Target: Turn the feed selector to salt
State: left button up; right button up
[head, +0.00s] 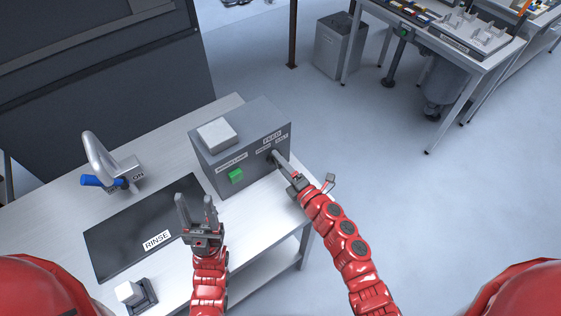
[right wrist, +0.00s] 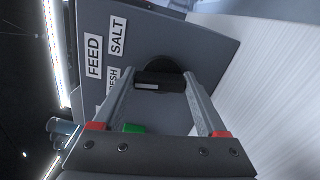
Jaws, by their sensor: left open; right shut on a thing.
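The feed selector (right wrist: 160,80) is a black knob with a pale pointer mark, on the front of the grey hopper box (head: 222,180). The labels FEED (right wrist: 94,57), SALT (right wrist: 117,36) and a partly hidden FRESH (right wrist: 112,88) stand beside it. In the right wrist view my right gripper (right wrist: 165,85) has its two fingers on either side of the knob, shut on it. In the head view the right gripper (head: 278,158) reaches the box front and hides the knob. My left gripper (head: 197,212) is open and empty above the black RINSE panel's right side.
A green button (head: 236,176) is on the box front, left of the selector. A tap with a blue handle (head: 102,181) stands at the table's left. A white block on a dark base (head: 130,293) is at the near edge.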

jog(key=m+p, duration=0.1)
jog(key=m, duration=0.3)
jog(key=m+p, duration=0.1)
jog(key=m, duration=0.3)
jog(key=shift+f+m+p, duration=0.2)
jog(key=shift+m+p, duration=0.1)
jog(key=shift+p, duration=0.1)
dwell(0.4)
jog(key=o, duration=1.3)
jog(key=shift+d, duration=0.1)
jog(key=v, duration=1.7)
jog(key=shift+s, duration=0.15)
jog(key=shift+d, duration=0.1)
